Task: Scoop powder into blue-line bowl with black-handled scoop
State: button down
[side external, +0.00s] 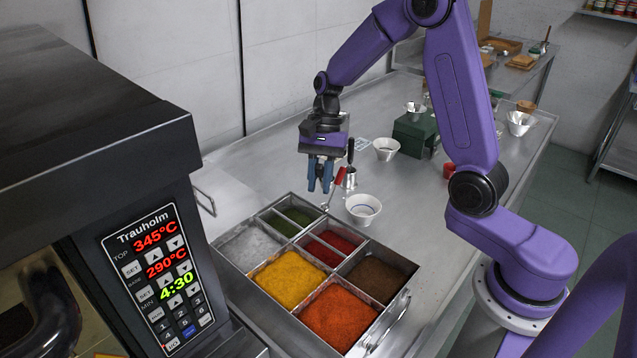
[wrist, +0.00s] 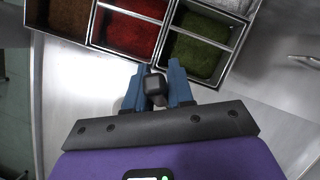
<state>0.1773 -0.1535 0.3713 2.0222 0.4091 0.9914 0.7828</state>
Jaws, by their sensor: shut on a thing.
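My gripper (side external: 320,188) is over the back corner of the powder tray, pointing down. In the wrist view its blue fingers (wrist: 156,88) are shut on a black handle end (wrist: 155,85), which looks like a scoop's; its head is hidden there. In the side view another black handle (side external: 350,151) stands upright above a small metal cup (side external: 349,181), right of the fingers and apart from them. A red handle (side external: 338,175) slants beside the cup. The white bowl with a blue line (side external: 363,208) stands on the counter right of the gripper. The powder tray (side external: 405,290) has several filled compartments.
Compartments hold orange powder (side external: 340,315), yellow powder (side external: 291,280), and brown, red, green and pale powders. A green box (side external: 414,132) and another white bowl (side external: 386,149) stand farther back. An oven (side external: 95,130) blocks the left.

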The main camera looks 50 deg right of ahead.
jog(key=d+m+t, duration=0.1)
jog(key=m, duration=0.3)
jog(key=d+m+t, duration=0.2)
jog(key=m, duration=0.1)
jog(key=d+f+m+t, duration=0.1)
jog(key=d+m, duration=0.1)
jog(key=m, duration=0.2)
jog(key=shift+w+d+m+t, duration=0.2)
jog(key=shift+m+t, duration=0.1)
jog(key=shift+f, duration=1.8)
jog(key=s+d+r+t+y, duration=0.1)
jog(key=s+d+t+y, duration=0.2)
jog(key=y, duration=0.4)
jog(key=s+d+r+t+y, duration=0.2)
jog(key=s+d+t+y, duration=0.1)
jog(key=d+t+y, duration=0.2)
jog(key=shift+s+d+r+t+y, duration=0.25)
jog(key=shift+s+d+t+y, duration=0.1)
jog(key=shift+d+y, duration=1.25)
dwell(2.2)
